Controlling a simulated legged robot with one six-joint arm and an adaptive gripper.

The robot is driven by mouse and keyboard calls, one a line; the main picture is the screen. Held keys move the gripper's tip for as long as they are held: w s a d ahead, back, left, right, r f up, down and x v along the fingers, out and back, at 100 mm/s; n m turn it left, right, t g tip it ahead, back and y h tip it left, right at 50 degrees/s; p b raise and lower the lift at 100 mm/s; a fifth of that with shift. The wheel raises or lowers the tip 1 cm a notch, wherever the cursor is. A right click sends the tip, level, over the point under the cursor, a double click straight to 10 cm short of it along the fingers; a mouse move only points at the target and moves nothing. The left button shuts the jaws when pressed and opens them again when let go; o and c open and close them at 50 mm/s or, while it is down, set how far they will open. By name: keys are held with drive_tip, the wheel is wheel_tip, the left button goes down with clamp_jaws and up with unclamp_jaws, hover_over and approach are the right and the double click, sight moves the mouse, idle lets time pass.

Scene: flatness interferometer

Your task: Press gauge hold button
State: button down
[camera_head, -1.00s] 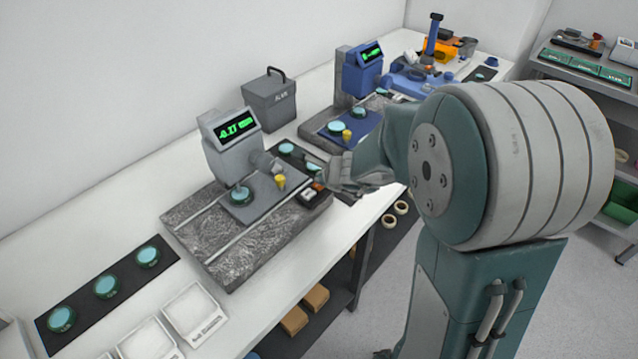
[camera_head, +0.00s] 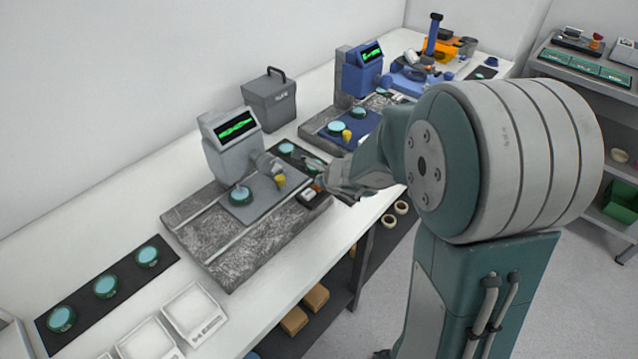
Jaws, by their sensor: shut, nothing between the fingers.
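The grey gauge (camera_head: 230,155) stands on a speckled granite base (camera_head: 205,235). Its tilted screen (camera_head: 236,126) shows a green trace with no readable digits. A teal disc (camera_head: 240,195) and a small yellow piece (camera_head: 281,181) sit on the gauge's grey stage (camera_head: 262,207). A small dark box (camera_head: 310,198) with a pale face sits at the right front corner of the base. My gripper (camera_head: 321,184) is shut and empty, right beside and above this box. Its fingertips partly cover the box, and I cannot tell whether they touch it or a button.
A second, blue gauge (camera_head: 362,78) stands farther back on the bench. A grey case (camera_head: 269,100) stands near the wall. A dark mat (camera_head: 112,290) with three teal discs and white trays (camera_head: 194,313) lie at the left front. My arm hides the bench's right part.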

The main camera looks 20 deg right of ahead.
drive_tip(key=shift+r, duration=0.9)
drive_tip(key=shift+r, duration=2.5)
